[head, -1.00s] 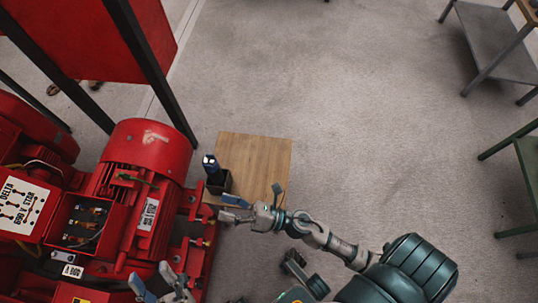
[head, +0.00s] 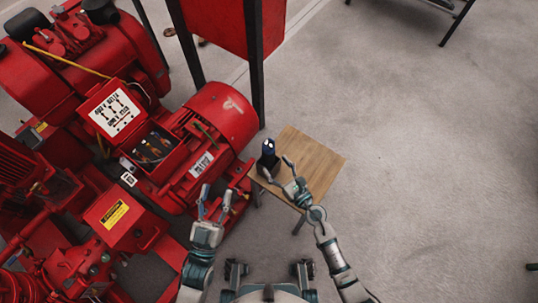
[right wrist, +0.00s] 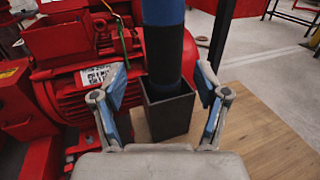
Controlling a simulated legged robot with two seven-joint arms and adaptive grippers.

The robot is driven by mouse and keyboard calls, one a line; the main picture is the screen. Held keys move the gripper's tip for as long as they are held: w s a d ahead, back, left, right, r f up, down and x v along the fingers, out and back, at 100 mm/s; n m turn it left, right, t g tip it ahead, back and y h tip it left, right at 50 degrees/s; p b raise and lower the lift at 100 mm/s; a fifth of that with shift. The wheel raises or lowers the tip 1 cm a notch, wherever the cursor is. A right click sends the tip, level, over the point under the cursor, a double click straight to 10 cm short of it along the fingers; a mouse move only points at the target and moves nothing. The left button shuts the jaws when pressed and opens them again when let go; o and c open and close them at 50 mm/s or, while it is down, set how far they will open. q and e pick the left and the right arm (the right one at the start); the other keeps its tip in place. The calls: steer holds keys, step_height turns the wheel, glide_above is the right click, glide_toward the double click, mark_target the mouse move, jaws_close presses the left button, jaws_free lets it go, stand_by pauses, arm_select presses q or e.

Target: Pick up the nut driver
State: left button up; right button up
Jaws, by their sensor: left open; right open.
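The nut driver (head: 268,147) has a blue and black handle and stands upright in a dark square holder (right wrist: 168,112) on a small wooden table. It also shows in the right wrist view (right wrist: 163,50), where its lower end is hidden inside the holder. My right gripper (head: 276,171) is open at the near side of the holder. In the right wrist view its two blue-padded fingers (right wrist: 162,88) appear on either side of the handle, with visible gaps. My left gripper (head: 215,197) is open and empty, in front of the red motor, away from the table.
The wooden table (head: 315,165) is otherwise bare on its right side. A red motor (head: 222,115) with an open terminal box (head: 152,147) stands close to its left. A red panel on dark posts (head: 258,75) rises behind. The floor to the right is clear.

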mark_target(273, 157)
steer(key=shift+w+a+r, duration=0.2)
steer(key=shift+w+a, duration=0.15)
steer(key=shift+w, duration=0.2)
steer(key=x, duration=0.4)
steer(key=shift+w+d+r, duration=0.1)
steer(key=shift+w+r, duration=0.2)
steer(key=shift+w, duration=0.05)
steer(key=shift+c, duration=0.3)
steer(key=c, duration=1.2)
steer(key=shift+r, duration=0.1)
steer(key=shift+c, duration=0.7)
steer(key=shift+r, duration=0.1)
